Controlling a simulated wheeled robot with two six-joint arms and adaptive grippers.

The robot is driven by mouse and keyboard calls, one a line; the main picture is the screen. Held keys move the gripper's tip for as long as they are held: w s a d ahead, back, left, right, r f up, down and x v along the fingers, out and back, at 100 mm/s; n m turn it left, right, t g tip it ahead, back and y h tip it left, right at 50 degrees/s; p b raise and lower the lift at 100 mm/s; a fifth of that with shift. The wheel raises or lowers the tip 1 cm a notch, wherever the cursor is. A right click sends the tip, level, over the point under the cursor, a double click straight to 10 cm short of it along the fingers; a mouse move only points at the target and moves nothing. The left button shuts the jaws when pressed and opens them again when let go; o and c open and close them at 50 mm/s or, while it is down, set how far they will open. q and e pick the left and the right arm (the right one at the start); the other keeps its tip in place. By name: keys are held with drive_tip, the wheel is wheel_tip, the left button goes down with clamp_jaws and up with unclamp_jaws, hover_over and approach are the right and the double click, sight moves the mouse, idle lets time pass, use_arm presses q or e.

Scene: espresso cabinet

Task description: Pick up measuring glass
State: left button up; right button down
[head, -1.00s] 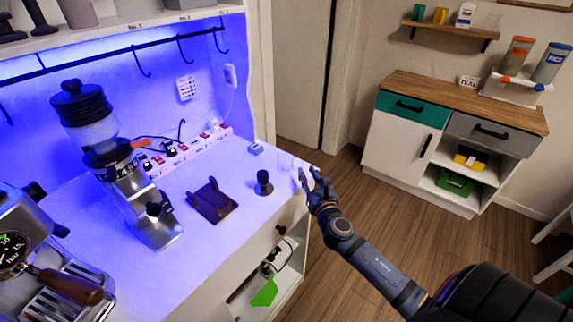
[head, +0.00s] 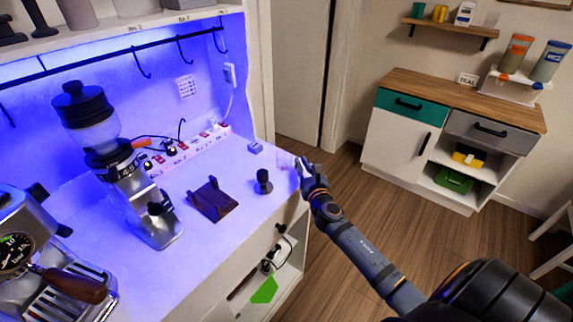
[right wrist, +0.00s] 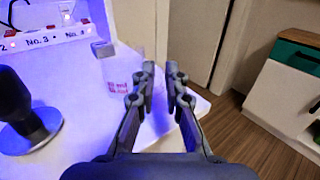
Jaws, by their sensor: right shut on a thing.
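The measuring glass (head: 285,161) is clear and faint, and stands at the right end of the white counter. In the right wrist view the measuring glass (right wrist: 118,84) shows red markings, left of my fingers. My right gripper (head: 301,166) is at the glass's right side, over the counter's edge. My left gripper is not in view.
A black tamper (head: 264,183) and a brown stand (head: 212,199) are left of the glass. A grinder (head: 130,180) and espresso machine (head: 38,265) stand further left. A small grey block (head: 255,148) lies behind. Floor is open right of the counter.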

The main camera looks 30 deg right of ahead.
wheel_tip(320, 180, up, 18)
drive_tip(key=p, duration=0.5)
